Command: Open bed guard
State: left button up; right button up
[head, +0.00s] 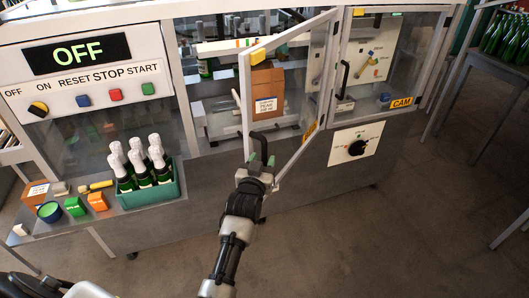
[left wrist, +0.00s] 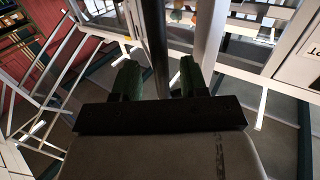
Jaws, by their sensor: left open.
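A clear guard door (head: 290,38) in a pale frame stands swung out from the machine, with its free edge toward me and its hinge side at the right. Its yellow labels are too small to read, so I cannot tell for sure that it is the bed guard. My left gripper (head: 261,159) is at the lower free edge of this door, by a black upright handle (head: 258,143). In the left wrist view the green fingers (left wrist: 160,78) are apart, with a dark bar (left wrist: 155,40) between them in the picture; contact is unclear. My right gripper is out of view.
A second guard door (head: 395,60), labelled CAM, is at the right, above a black dial (head: 357,147). A panel (head: 78,52) reads OFF. A green crate (head: 150,195) of foil-topped bottles stands on the left shelf. Open floor (head: 400,210) lies at the front right.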

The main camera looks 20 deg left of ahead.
pick_arm(q)
jog(key=s+d+p, duration=0.1)
jog(key=s+p, duration=0.2)
jog(key=s, duration=0.5)
jog(key=shift+d, duration=0.1)
